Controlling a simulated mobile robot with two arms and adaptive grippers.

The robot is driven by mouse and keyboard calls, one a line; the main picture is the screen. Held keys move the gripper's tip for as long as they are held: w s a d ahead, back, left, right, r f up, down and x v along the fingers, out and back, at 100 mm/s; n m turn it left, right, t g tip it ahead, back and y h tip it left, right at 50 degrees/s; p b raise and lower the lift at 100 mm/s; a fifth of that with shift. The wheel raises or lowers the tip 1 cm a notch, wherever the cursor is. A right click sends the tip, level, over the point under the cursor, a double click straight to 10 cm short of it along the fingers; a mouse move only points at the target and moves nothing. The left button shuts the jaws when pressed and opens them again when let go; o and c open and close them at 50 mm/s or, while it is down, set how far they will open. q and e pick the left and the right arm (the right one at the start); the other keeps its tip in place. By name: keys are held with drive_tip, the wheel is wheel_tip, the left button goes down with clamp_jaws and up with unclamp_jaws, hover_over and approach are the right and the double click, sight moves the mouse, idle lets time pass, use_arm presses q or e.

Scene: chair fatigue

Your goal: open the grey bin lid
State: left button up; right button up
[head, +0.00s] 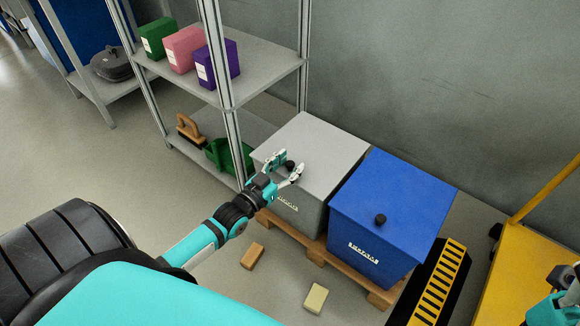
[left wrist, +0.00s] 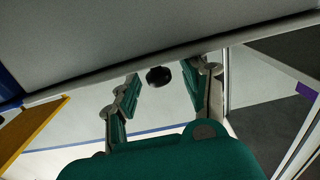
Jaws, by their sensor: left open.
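The grey bin (head: 300,215) stands on a low wooden pallet beside the shelf rack. Its flat grey lid (head: 325,145) is down, with a round black knob (head: 289,166) near its front edge. My left gripper (head: 287,163) is open at the knob, a finger on each side of it. In the left wrist view the knob (left wrist: 158,76) shows between the two spread fingers (left wrist: 160,92), and a grey bin surface (left wrist: 120,40) fills the top. I cannot tell whether the fingers touch the knob. My right gripper cannot be made out; only a piece of my right arm shows at the lower right edge.
A blue bin (head: 380,240) with its own black knob stands close on the right, on the same pallet (head: 318,255). A metal rack (head: 230,125) with coloured boxes stands on the left. Two small blocks (head: 253,256) (head: 316,298) lie on the floor in front. A yellow frame (head: 530,250) is on the right.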

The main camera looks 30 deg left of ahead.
use_arm(q)
drive_tip(key=shift+w, duration=0.4)
drive_tip(key=shift+c, duration=0.2)
clamp_jaws()
